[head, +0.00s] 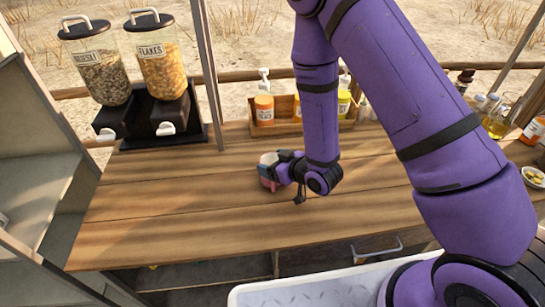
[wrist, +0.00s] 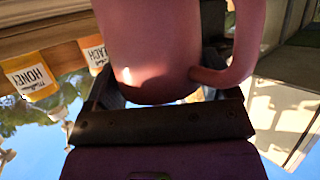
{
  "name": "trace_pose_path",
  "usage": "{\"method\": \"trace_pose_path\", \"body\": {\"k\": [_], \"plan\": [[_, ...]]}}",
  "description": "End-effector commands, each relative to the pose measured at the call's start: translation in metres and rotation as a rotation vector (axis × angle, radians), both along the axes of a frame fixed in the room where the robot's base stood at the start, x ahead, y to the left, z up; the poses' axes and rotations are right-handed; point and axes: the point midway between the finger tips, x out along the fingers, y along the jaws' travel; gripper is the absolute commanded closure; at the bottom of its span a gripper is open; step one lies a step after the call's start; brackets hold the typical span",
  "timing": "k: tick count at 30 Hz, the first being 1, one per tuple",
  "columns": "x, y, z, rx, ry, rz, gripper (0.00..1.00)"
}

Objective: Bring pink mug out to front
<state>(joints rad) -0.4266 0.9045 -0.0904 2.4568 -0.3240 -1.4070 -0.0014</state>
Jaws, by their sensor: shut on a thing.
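The pink mug (head: 267,182) is in the middle of the wooden counter in the head view, mostly covered by my gripper (head: 281,170). In the wrist view the mug (wrist: 150,45) fills the upper middle, with its handle on the right side. My gripper (wrist: 165,95) is shut on the mug, with its jaws around the body. I cannot tell from these views whether the mug's base touches the counter.
A wooden rack with bottles (head: 264,108) stands behind my gripper. Two cereal dispensers (head: 160,60) stand at the back left. Oil and jars (head: 497,120) and a small bowl (head: 534,177) are at the right. The counter's front left (head: 150,220) is clear. A white bin (head: 300,290) is below the front edge.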

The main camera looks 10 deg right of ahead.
Motion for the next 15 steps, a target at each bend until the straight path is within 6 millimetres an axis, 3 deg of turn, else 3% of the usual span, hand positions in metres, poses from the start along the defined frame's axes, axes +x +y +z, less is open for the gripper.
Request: {"method": "trace_pose_path", "body": {"k": [15], "plan": [[-0.040,0.000,-0.001,0.000,0.002,0.001,0.46]]}}
